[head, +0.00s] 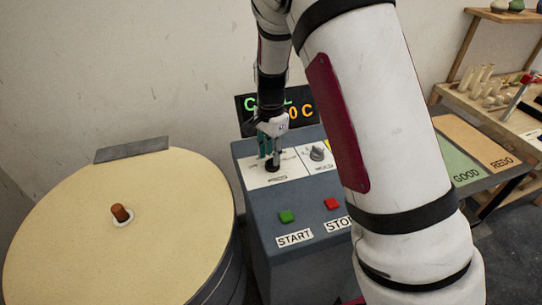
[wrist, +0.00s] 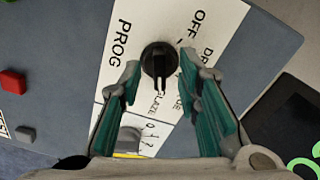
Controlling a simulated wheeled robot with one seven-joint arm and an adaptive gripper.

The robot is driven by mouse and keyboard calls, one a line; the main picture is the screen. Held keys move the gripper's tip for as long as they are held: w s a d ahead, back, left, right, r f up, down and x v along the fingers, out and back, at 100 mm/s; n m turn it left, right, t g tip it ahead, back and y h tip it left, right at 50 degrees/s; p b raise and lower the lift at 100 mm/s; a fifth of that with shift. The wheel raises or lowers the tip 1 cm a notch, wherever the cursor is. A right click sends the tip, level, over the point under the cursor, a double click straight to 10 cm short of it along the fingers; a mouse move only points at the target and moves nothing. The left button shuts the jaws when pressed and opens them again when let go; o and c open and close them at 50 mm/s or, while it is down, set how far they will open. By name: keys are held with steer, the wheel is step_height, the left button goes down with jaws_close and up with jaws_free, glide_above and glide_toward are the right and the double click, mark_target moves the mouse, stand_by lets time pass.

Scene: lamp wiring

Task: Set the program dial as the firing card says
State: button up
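The black program dial (head: 272,167) sits on a white plate (head: 258,180) on the grey control box. In the wrist view the dial (wrist: 160,60) has a raised grip bar that runs roughly up and down the picture. Around it I read PROG, OFF, a partly hidden word starting DR, another mostly hidden word, and GLAZE. My gripper (head: 268,148) is over the dial. In the wrist view its teal fingers (wrist: 160,72) are open, one on each side of the dial, with small gaps visible. I cannot make out a firing card.
A grey knob (head: 317,153) sits to the dial's right. A green START button (head: 286,216) and red STOP button (head: 331,203) are in front. A display (head: 248,103) stands behind, partly hidden. A round cream kiln lid (head: 70,240) is left; a GOOD/REDO tray (head: 462,150) is right.

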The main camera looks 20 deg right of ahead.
mark_target(271, 160)
step_height(271, 160, up, 11)
steer(key=shift+f, duration=0.2)
steer(key=shift+s+r, duration=0.1)
stand_by(0.4)
